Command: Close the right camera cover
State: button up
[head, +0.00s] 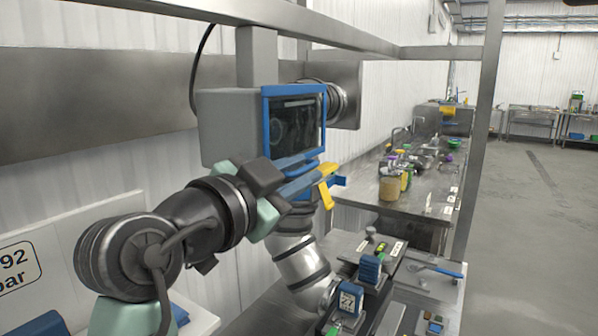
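A grey box-shaped camera housing (228,125) with a blue-framed dark glass front (297,122) hangs from the overhead frame. I take it for the camera; which side is the right one, I cannot tell. A yellow piece (327,186) and a small blue tab (340,181) show just below its front. My gripper (310,180) comes in from the left, below the housing, with its blue fingers pointing right at the yellow piece. I cannot tell whether the fingers touch or hold it, or how far apart they are. A separate cover is not clearly distinguishable.
Metal beams (330,28) run overhead, and a post (481,130) stands at the right. Below is a bench with blue fixtures (370,270) and a blue-handled tool (440,270). A counter (418,206) with jars and bottles runs behind.

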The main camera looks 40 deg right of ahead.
jog(key=b+v, duration=0.3)
jog(key=v, duration=1)
jog(key=shift+b, duration=0.35)
jog(key=w+a+r+n+t+y+p, duration=0.1)
jog(key=w+a+r+n+t+y, duration=0.35)
jog(key=n+t, duration=0.6)
jog(key=s+a+r+n+t+y, duration=0.7)
jog(key=s+a+n+t+y, duration=0.2)
jog(key=y, duration=0.3)
jog(key=shift+s+a+r+n+t+p, duration=0.15)
jog(key=shift+s+a+n+t+p, duration=0.15)
jog(key=shift+a+n+t+p, duration=0.2)
